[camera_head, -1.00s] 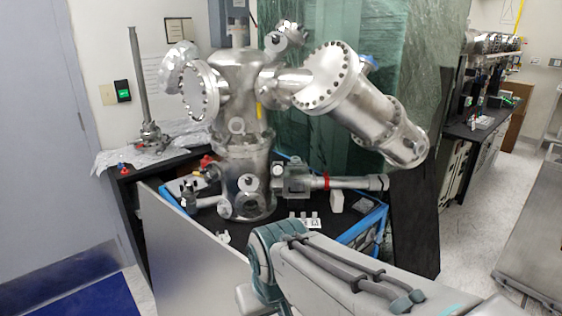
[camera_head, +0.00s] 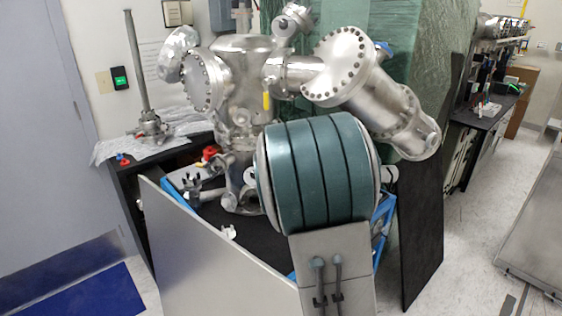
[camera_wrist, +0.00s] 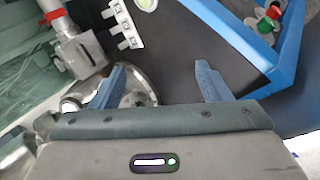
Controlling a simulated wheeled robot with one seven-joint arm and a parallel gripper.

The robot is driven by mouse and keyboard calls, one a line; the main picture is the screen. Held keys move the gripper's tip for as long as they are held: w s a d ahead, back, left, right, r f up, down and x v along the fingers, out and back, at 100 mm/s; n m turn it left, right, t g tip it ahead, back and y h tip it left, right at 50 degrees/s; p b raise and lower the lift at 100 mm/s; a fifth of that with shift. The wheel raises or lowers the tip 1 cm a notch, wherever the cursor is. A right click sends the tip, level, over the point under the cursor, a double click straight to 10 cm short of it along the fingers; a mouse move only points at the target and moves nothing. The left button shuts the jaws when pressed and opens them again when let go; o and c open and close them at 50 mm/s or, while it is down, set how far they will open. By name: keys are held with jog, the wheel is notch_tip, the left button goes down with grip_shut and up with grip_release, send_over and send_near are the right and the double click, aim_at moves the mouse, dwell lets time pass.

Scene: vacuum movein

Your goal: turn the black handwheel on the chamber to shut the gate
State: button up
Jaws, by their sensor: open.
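The steel chamber (camera_head: 248,85) stands on the black bench in the head view, its lower right side hidden by my arm. I cannot clearly pick out the black handwheel in either current view. In the wrist view a steel valve block (camera_wrist: 80,55) with a red-banded tube (camera_wrist: 50,15) is at the upper left. My gripper (camera_wrist: 160,65) is open in the wrist view, its two blue fingers wide apart. A round steel flange (camera_wrist: 136,82) shows by the left finger, partly hidden by it. I see nothing held between the fingers. The gripper is hidden in the head view.
A blue frame (camera_wrist: 285,50) edges the black bench top (camera_wrist: 185,50). A white bracket (camera_wrist: 122,25) lies on it, and a green-and-red knob (camera_wrist: 267,20) is beyond the frame. A grey panel (camera_head: 205,250) stands in front; a long steel tube (camera_head: 375,90) overhangs the right.

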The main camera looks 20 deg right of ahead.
jog(key=w+d+n+t+h, duration=0.3)
jog(key=w+d+n, duration=0.2)
jog(key=w+n, duration=0.15)
jog(key=w+a+r+n+t+y+p, duration=0.15)
jog(key=w+r+n+t, duration=0.25)
jog(key=n, duration=0.5)
jog(key=w+a+r+n+t+y, duration=0.2)
jog(key=w+a+r+n+t, duration=0.15)
jog(key=n, duration=0.65)
jog(key=shift+m+h, duration=0.25)
jog(key=shift+m, duration=0.1)
jog(key=w+d+p, duration=0.1)
jog(key=w, duration=0.3)
jog(key=w+d+p, duration=0.1)
jog(key=w, duration=0.4)
jog(key=w+d+p, duration=0.1)
jog(key=w, duration=0.3)
jog(key=shift+w+d+f, duration=0.1)
jog(key=shift+w+d, duration=0.15)
jog(key=shift+d, duration=0.05)
jog(key=c, duration=1)
